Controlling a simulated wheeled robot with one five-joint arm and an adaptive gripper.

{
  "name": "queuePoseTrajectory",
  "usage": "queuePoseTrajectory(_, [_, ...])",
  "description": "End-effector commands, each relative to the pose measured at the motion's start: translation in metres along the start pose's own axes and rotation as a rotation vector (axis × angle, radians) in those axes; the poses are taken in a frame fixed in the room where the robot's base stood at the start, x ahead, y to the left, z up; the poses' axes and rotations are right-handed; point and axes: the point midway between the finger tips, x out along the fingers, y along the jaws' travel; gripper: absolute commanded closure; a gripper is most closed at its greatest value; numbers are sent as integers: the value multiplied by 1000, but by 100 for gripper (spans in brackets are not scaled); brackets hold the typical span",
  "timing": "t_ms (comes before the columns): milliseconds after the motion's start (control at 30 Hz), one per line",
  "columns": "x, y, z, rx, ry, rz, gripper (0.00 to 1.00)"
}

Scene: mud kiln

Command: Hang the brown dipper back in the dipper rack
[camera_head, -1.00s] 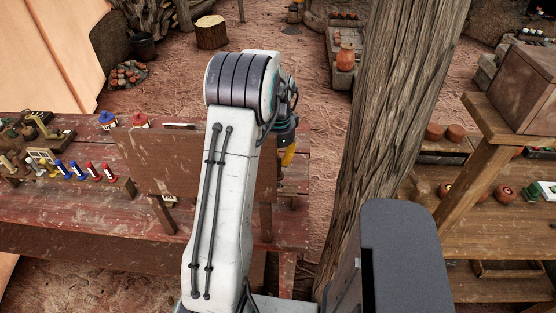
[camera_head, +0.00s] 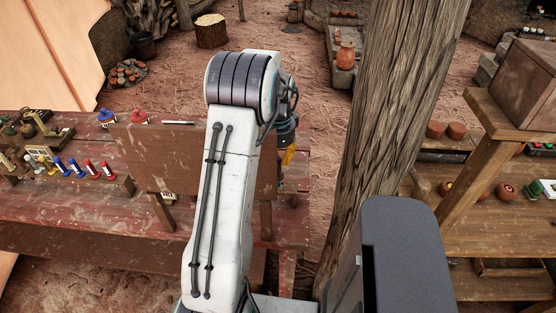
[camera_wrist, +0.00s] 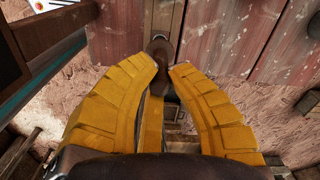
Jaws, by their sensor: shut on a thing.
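My gripper (camera_wrist: 166,72) shows in the wrist view as two curved yellow fingers closed on a dark brown, rounded piece, the brown dipper (camera_wrist: 160,47). Most of the dipper is hidden between and below the fingers, so its cup and full tilt cannot be told. In the head view my gripper (camera_head: 288,157) is a small patch of yellow at the right end of the red plank table, partly behind my arm; the dipper cannot be made out there. I cannot surely pick out the dipper rack; an upright wooden board (camera_head: 165,150) on legs stands on the table, left of my gripper.
The red plank table (camera_head: 70,210) carries a stand of blue and red pieces (camera_head: 90,172) at left. A thick wooden post (camera_head: 395,110) rises right of my arm. A shelf table with a wooden box (camera_head: 530,85) stands at far right.

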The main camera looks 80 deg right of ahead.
Motion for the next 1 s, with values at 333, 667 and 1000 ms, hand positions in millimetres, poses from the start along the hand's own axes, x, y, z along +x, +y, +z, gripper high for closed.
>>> queuePoseTrajectory(333, [10, 0, 0, 0, 0, 0, 100])
queuePoseTrajectory(667, [14, 0, 0, 0, 0, 0, 100])
queuePoseTrajectory(1000, [15, 0, 0, 0, 0, 0, 100])
